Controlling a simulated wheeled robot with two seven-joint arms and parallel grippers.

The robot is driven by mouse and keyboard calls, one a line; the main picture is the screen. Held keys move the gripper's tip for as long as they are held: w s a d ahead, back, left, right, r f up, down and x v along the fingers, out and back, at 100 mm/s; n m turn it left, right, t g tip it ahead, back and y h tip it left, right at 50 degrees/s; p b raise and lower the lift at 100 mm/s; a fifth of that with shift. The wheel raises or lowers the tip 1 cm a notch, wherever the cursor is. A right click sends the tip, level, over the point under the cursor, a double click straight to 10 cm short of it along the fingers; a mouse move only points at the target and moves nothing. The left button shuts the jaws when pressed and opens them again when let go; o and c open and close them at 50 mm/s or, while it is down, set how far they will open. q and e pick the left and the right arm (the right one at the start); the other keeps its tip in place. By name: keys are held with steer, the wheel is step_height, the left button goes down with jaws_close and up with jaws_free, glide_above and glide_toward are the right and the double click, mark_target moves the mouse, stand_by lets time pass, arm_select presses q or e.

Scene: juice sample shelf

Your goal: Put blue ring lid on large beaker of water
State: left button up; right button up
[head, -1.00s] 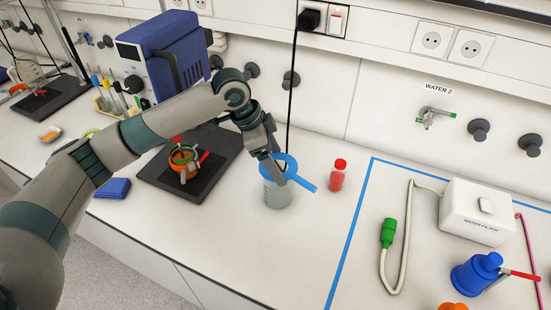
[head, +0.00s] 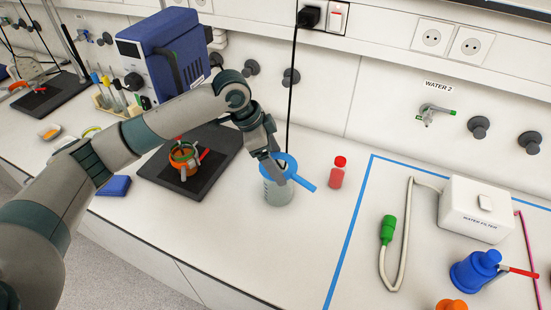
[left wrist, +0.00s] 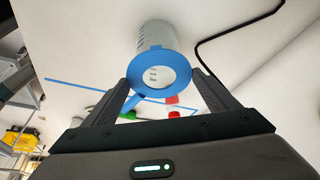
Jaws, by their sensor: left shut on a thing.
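The blue ring lid (head: 304,184) is at the mouth of the large clear beaker of water (head: 279,193), with its handle pointing right toward the front. My left gripper (head: 273,170) comes down from above and is shut on the lid. In the left wrist view, the two fingers (left wrist: 160,80) sit on either side of the lid (left wrist: 153,57), with the beaker (left wrist: 155,36) behind it. The lid appears lined up with the rim, but I cannot tell whether it fully rests there. My right gripper is out of view.
A dark mat (head: 160,186) with an orange vessel (head: 184,157) lies left. A white water filter (head: 482,212) and blue flask (head: 474,272) stand within blue tape. The counter in front of the beaker is clear.

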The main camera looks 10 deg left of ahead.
arm_select(q)
steer(key=o, duration=1)
steer(key=shift+o, duration=0.2)
steer(key=shift+r, duration=0.1)
steer(key=shift+a+r, duration=0.25)
steer(key=shift+r, duration=0.15)
steer(key=b+v, duration=0.4)
steer(key=v, duration=1.2)
steer(key=shift+r+b, duration=0.15)
steer(key=shift+b, duration=0.25)
